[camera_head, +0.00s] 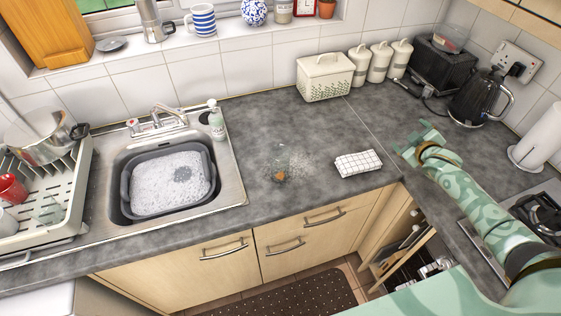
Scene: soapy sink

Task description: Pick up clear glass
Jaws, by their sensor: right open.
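A small clear glass (281,165) stands on the grey worktop, right of the sink, with something orange-brown at its base. Pale crumbs or a light smear lie on the worktop just right of it. My right gripper (414,141) is open and empty above the worktop, well to the right of the glass. A folded checked cloth (358,164) lies between the two. Another clear glass-like item (47,210) is in the dish rack at the left. My left gripper is not in view.
The sink (228,165) holds a grey basin (125,190) of foamy water. A soap bottle (216,122) stands at its back right corner. A cream bread bin (325,78), canisters (380,58) and a black kettle (478,97) line the back. The dish rack (75,205) fills the left.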

